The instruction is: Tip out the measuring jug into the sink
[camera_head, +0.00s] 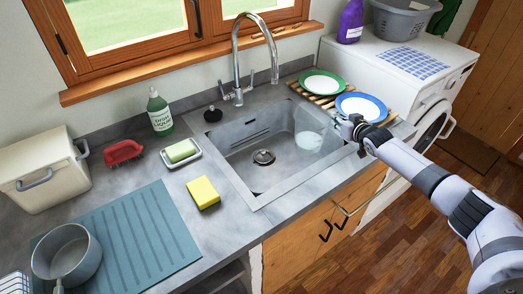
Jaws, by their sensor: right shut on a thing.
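The measuring jug (309,138) is clear and pale, and shows over the right part of the sink basin. It looks tilted, but its outline is faint against the grey metal, and I cannot tell whether anything is in it. The sink (240,152) is a grey basin with a round drain. My right gripper (346,127) is at the sink's right rim, shut on the jug at its right side; the fingers are small and partly hidden. My left gripper is not in view.
A tall tap (237,60) stands behind the sink. Right of it are a green-rimmed plate (323,83) and a blue-rimmed plate (361,106) on a wooden rack. A yellow sponge (203,192), a soap dish (181,154) and a green bottle (159,112) stand left.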

